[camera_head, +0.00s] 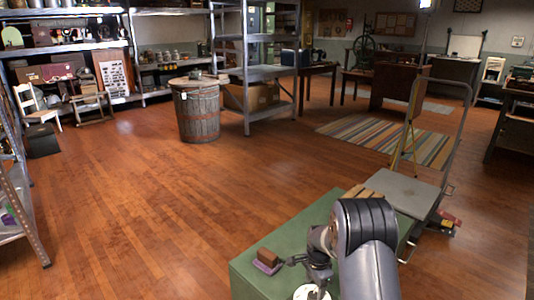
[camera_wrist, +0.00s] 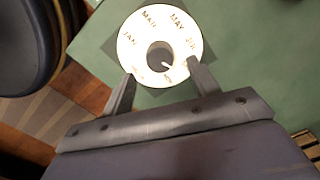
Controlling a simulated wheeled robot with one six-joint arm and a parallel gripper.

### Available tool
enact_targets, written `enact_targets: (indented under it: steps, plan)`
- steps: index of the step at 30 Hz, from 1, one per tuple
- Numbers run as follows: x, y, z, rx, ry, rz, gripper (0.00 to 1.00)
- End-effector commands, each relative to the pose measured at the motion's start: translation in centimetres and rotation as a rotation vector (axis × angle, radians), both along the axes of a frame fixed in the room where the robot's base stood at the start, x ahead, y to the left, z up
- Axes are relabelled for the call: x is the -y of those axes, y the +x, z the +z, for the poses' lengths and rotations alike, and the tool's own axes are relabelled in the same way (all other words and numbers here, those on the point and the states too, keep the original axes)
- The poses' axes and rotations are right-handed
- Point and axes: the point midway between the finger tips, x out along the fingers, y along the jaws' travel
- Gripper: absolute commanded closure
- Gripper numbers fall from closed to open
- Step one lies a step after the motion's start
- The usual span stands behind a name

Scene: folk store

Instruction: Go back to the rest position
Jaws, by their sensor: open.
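My gripper (camera_wrist: 161,73) is open, with its two fingers apart and nothing seen between them but the view of a disc. The white round disc (camera_wrist: 143,30) carries month names and has a dark round centre; it lies on or over the green tabletop (camera_wrist: 105,42). The fingertips overlap its near edge in the wrist view, and I cannot tell whether they touch it. In the head view part of the white disc (camera_head: 311,293) shows below my gripper at the bottom edge. My arm hides part of the green table (camera_head: 290,229).
A brown block on a purple base (camera_head: 268,258) sits at the green table's left corner. A platform cart (camera_head: 408,192) with a tall handle stands behind the table. The wooden floor to the left is open, up to a barrel (camera_head: 197,112) and metal shelves (camera_head: 262,72).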

Motion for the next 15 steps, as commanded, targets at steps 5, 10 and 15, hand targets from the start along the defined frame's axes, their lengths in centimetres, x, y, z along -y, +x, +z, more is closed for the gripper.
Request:
enact_targets:
  steps: [5, 10, 15]
  plan:
    - [0.0, 0.1, 4.1, 0.003, 0.0, 0.0, 0.43]
    - [0.0, -0.2, 4.6, -0.005, 0.0, 0.0, 0.43]
    - [0.0, -0.1, 1.0, -0.004, 0.0, 0.0, 0.43]
